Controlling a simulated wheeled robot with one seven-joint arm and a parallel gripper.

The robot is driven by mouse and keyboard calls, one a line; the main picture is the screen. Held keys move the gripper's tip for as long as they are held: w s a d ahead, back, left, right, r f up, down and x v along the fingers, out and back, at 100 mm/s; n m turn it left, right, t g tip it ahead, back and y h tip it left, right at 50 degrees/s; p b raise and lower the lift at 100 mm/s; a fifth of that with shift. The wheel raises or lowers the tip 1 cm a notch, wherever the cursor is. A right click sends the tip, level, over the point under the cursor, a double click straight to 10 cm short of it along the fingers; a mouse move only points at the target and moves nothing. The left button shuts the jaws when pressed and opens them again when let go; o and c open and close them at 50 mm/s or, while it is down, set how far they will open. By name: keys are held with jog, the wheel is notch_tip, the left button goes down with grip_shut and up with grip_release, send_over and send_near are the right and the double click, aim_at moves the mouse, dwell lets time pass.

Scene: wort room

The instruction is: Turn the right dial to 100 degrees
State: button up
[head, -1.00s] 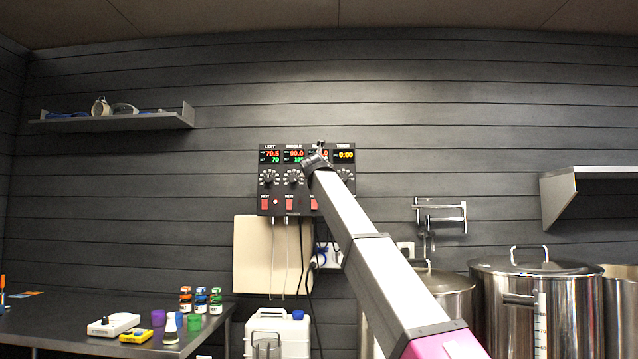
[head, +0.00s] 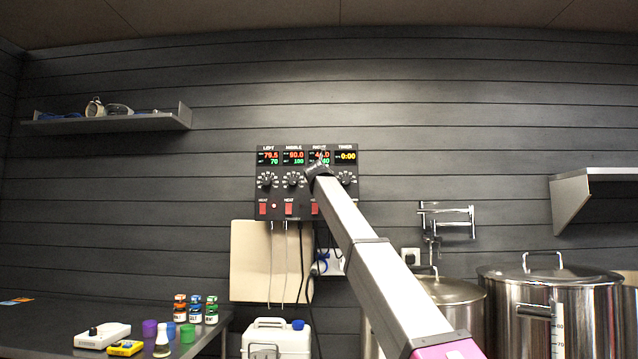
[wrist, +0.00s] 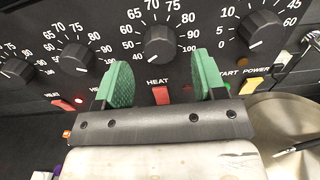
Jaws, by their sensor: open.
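The right dial (wrist: 158,45) is a round black knob on the control panel (head: 270,207), with printed numbers from 40 to 100 around it. My gripper (wrist: 164,82) is open, its two green fingertips to either side of and just below the right dial in the wrist view, with nothing between them touching visibly. In the head view my gripper (head: 317,169) covers the right dial. The right display (head: 319,158) is partly covered; its green lower number looks like 40.
The middle dial (wrist: 76,58) is left of the right dial and the timer dial (wrist: 262,30) is right of it. A red heat switch (wrist: 161,95) sits below the right dial, between my fingers. Pots (head: 550,300) stand at lower right.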

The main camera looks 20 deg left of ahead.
jog(key=x, duration=0.3)
jog(key=shift+w, duration=0.1)
jog(key=c, duration=0.9)
